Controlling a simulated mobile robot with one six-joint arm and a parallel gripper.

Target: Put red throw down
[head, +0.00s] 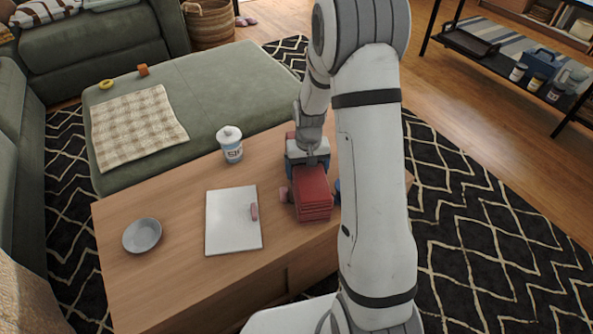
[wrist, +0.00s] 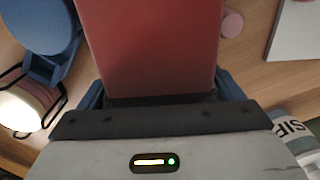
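The red throw (head: 313,195) is a folded, layered block over the wooden coffee table (head: 180,205), near its right end. My gripper (head: 307,160) points down on it, and some red also shows behind the gripper. In the wrist view the red throw (wrist: 150,45) fills the upper middle, between the blue fingers of my gripper (wrist: 160,98), which are close on both its sides. The fingertips are hidden by the throw and the gripper body. I cannot tell whether the throw's underside touches the table.
A white pad (head: 233,225) with a pink piece on it, a grey bowl (head: 142,235) and a white-blue bottle (head: 230,145) stand on the table. A small pink object (wrist: 232,22) and a blue object (wrist: 50,50) are near the throw. Bare wood lies between bowl and pad.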

